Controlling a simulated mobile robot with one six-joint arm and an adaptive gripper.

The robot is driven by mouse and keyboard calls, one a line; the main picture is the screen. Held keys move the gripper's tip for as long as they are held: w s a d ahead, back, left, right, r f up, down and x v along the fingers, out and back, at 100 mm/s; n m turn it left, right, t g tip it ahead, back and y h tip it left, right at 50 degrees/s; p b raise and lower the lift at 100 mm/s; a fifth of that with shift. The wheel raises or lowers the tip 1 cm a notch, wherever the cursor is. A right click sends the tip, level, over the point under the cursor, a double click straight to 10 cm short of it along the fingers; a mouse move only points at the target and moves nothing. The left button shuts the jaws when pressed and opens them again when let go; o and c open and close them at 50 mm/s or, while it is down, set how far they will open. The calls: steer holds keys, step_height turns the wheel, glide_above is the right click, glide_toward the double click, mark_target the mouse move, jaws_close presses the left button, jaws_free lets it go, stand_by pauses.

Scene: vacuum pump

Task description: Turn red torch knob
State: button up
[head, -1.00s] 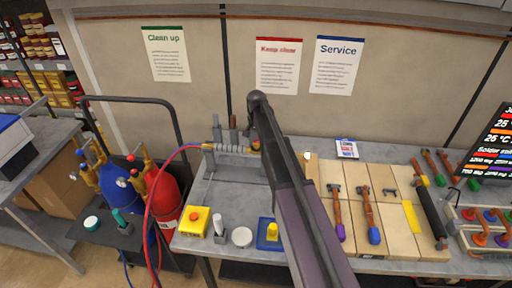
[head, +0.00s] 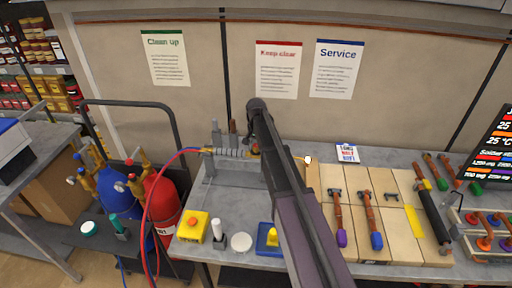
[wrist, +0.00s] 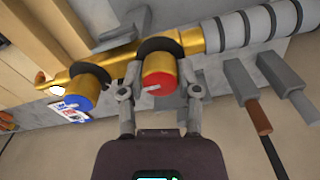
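In the wrist view the red torch knob (wrist: 159,84) sits on a brass fitting, with a pale mark across its face. My gripper (wrist: 160,78) has one finger on each side of it. The fingers are bent partly inward and close to the knob. I cannot tell whether they press on it. A blue knob (wrist: 80,97) stands to the left on the same brass torch (wrist: 90,76). In the head view my arm reaches over the bench to the torch, hiding most of it and my gripper.
Grey ribbed handle (wrist: 262,24) lies right of the knobs, grey clamps (wrist: 243,80) beside it. In the head view, red and blue hoses (head: 172,160) run to the red cylinder (head: 163,205) and blue cylinder (head: 113,195). Yellow button box (head: 191,229) and wooden boards (head: 400,235) occupy the bench.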

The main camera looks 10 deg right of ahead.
jaws_close()
steer(key=shift+n, duration=0.5)
steer(key=n, duration=0.3)
steer(key=shift+n, duration=0.4)
steer(key=n, duration=0.9)
steer(key=shift+n, duration=2)
